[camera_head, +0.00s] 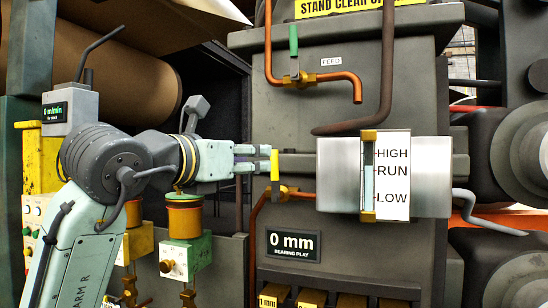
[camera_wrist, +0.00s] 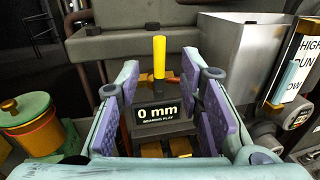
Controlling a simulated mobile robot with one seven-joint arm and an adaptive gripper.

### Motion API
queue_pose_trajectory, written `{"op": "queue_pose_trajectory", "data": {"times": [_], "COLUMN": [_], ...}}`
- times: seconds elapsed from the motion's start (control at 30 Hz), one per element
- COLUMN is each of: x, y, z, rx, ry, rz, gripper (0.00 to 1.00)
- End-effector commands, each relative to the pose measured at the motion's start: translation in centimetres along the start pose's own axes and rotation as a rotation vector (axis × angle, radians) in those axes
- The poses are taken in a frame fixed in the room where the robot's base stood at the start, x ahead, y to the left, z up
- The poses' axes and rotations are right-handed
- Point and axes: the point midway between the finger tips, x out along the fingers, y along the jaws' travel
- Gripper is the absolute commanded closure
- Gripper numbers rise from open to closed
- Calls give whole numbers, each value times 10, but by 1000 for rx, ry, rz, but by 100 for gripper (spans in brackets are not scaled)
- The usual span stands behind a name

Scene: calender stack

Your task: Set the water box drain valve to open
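The drain valve's yellow handle (camera_head: 275,165) stands upright on a brass valve body (camera_head: 287,192) in a copper pipe, left of the metal water box (camera_head: 432,176). The handle lies crosswise to the horizontal stretch of pipe. My gripper (camera_head: 267,159) reaches in from the left, its fingertips close to the handle; the head view does not show whether they touch it. In the wrist view my gripper (camera_wrist: 160,108) is open, with purple pads wide apart. The yellow handle (camera_wrist: 159,58) shows upright in the gap between them, with nothing gripped.
A sight gauge (camera_head: 368,176) marked HIGH, RUN, LOW is on the water box. A green-handled feed valve (camera_head: 294,45) sits above my gripper. A "0 mm" display (camera_head: 293,245) is below. Green and orange pots (camera_head: 185,217) stand beneath my forearm.

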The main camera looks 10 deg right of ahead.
Motion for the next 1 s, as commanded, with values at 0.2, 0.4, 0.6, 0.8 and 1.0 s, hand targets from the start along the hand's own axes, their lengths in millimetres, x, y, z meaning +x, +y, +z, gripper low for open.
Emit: {"op": "queue_pose_trajectory", "data": {"times": [0.2,0.4,0.6,0.8,1.0], "x": [43,75,91,92,92], "y": [0,0,0,1,1], "z": [2,2,1,0,0], "rx": [-3,-3,-4,-4,-4], "ry": [0,-2,-2,-3,-3], "rz": [-2,-1,0,1,1], "gripper": [66,66,66,66,73]}}
